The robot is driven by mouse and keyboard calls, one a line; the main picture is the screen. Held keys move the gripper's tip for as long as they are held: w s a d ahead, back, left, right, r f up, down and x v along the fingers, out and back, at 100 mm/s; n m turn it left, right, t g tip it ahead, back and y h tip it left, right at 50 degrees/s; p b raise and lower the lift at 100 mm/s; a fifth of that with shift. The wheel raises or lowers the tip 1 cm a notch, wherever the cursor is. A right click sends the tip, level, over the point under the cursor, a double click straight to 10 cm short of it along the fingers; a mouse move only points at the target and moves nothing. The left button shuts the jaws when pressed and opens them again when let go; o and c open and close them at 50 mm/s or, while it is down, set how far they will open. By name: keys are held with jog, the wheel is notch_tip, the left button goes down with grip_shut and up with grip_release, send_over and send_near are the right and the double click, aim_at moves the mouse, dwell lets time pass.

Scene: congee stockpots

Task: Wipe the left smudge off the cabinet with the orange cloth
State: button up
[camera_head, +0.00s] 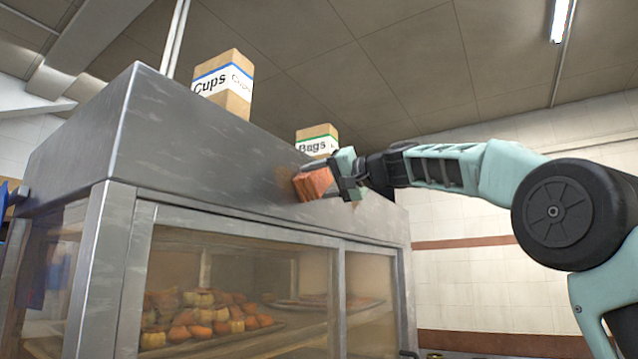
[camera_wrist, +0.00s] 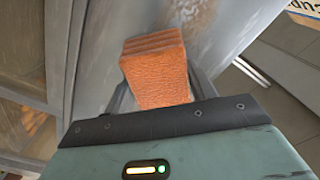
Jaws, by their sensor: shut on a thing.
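The orange cloth (camera_head: 314,184) is a folded block held in my gripper (camera_head: 335,180), in front of the cabinet's upper metal panel (camera_head: 200,155). In the wrist view the cloth (camera_wrist: 156,72) stands out between the fingers of my gripper (camera_wrist: 160,90), which is shut on it. A faint brownish smudge (camera_head: 284,174) shows on the panel just left of the cloth. Brownish marking (camera_wrist: 208,45) also shows on the metal beside the cloth in the wrist view. I cannot tell whether the cloth touches the panel. Any other smudge is hidden or too faint to tell.
A Cups box (camera_head: 224,83) and a Bags box (camera_head: 317,141) stand on top of the cabinet. Below the panel are glass doors (camera_head: 230,275) with trays of food (camera_head: 205,318) behind them. The space in front of the panel to the left of my gripper looks clear.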

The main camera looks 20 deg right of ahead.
aim_at(272, 170)
jog(key=shift+s+a+b, duration=0.4)
jog(key=shift+s+a, duration=0.3)
jog(key=shift+a, duration=0.35)
jog(key=shift+s+a+b, duration=0.4)
jog(key=shift+s+a, duration=0.25)
jog(key=shift+a, duration=0.35)
jog(key=shift+s+a+b, duration=0.4)
jog(key=shift+s+a, duration=0.3)
jog(key=shift+a, duration=0.35)
jog(key=shift+s+a, duration=0.55)
jog(key=shift+a, duration=0.35)
jog(key=shift+s+a, duration=0.55)
jog(key=shift+a, duration=0.35)
jog(key=shift+b, duration=0.3)
jog(key=shift+s+d+f+b, duration=0.2)
jog(key=shift+s+b, duration=0.2)
jog(key=shift+b, duration=0.1)
jog(key=shift+r+b+v, duration=0.2)
jog(key=shift+b+v, duration=1.05)
jog(key=shift+v, duration=1.25)
jog(key=shift+d, duration=0.1)
jog(key=b+v, duration=0.1)
jog(key=v, duration=0.2)
jog(key=shift+b, duration=0.35)
